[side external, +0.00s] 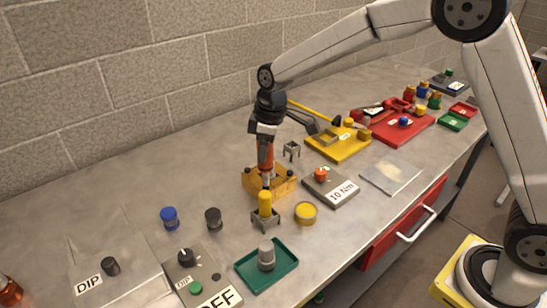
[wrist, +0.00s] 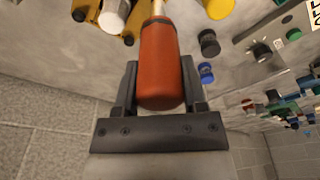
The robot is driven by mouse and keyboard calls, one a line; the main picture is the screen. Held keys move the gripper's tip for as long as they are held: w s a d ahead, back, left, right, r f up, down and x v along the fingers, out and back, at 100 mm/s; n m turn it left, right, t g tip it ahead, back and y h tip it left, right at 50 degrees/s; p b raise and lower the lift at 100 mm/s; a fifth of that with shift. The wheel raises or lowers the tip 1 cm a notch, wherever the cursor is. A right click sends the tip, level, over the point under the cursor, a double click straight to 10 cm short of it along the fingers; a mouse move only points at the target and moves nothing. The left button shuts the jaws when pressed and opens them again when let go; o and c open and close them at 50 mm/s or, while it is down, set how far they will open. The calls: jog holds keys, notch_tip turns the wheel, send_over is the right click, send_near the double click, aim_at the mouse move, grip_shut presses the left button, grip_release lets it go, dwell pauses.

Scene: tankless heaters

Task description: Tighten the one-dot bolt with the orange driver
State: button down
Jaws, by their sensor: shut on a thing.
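The orange driver (side external: 265,157) is upright in my gripper (side external: 265,135), which is shut on its handle. In the wrist view the orange handle (wrist: 160,70) sits between my gripper's fingers (wrist: 159,85), and its metal shaft runs out of the top edge. In the side view the shaft points down at the ochre block (side external: 284,186), which has dark round bolts on it; the block's edge also shows in the wrist view (wrist: 86,10). The shaft's tip is hidden, so I cannot tell whether it touches a bolt. The bolts' dot marks are too small to read.
A yellow cylinder (side external: 265,203) on a small grey stand is close in front of the block. A yellow round tin (side external: 305,213) and a 10 Nm plate (side external: 333,187) are right of it. A green tray (side external: 254,276) holds a grey cylinder.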

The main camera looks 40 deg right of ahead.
jog(key=shift+r, duration=3.15)
